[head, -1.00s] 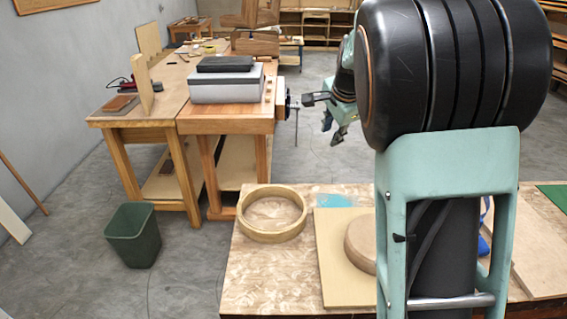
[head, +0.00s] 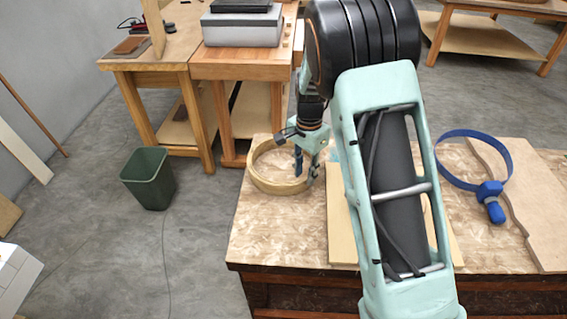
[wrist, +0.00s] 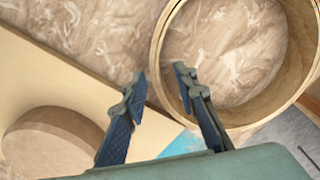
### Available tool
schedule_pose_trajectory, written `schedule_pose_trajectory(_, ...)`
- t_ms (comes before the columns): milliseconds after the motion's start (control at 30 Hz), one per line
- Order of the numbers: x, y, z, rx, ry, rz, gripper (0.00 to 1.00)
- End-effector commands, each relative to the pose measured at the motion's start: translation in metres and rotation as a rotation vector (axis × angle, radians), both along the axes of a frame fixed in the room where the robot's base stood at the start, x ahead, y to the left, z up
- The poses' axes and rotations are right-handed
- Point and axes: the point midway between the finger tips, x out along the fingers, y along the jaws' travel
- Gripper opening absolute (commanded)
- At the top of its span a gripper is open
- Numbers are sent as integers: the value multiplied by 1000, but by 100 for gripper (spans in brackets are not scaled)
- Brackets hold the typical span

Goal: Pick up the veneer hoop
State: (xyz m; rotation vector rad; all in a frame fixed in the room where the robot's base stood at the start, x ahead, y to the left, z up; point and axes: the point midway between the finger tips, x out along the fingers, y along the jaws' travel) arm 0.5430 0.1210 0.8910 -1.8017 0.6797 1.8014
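The veneer hoop (head: 268,184) is a pale wooden ring lying flat on the left part of the wood-patterned table. My gripper (head: 305,172) is at the right side of the hoop, pointing down. In the wrist view the gripper (wrist: 161,78) is open. One finger shows over the inside of the hoop (wrist: 156,48) and the other just outside it, with the hoop's wall running between them. I cannot tell how far the fingertips are above or beside the wall. My arm hides part of the table in the head view.
A pale flat board (wrist: 75,80) with a round wooden form (wrist: 50,140) lies beside the hoop. A blue strap clamp (head: 490,190) lies at the right by a wavy-edged board (head: 530,210). A green bin (head: 148,180) stands on the floor at the left.

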Motion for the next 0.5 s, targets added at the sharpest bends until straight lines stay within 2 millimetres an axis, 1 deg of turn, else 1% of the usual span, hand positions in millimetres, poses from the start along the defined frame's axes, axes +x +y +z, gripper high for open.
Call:
schedule_pose_trajectory(33, -2, -3, -9, -1, 5, -2, 27)
schedule_pose_trajectory(100, -3, -5, -19, -2, 4, -1, 27)
schedule_pose_trajectory(200, -2, -4, -31, -1, 3, 0, 27)
schedule_pose_trajectory(300, -2, -3, -36, 0, 0, 0, 27)
schedule_pose_trajectory(500, -1, -3, -37, 1, -1, 0, 27)
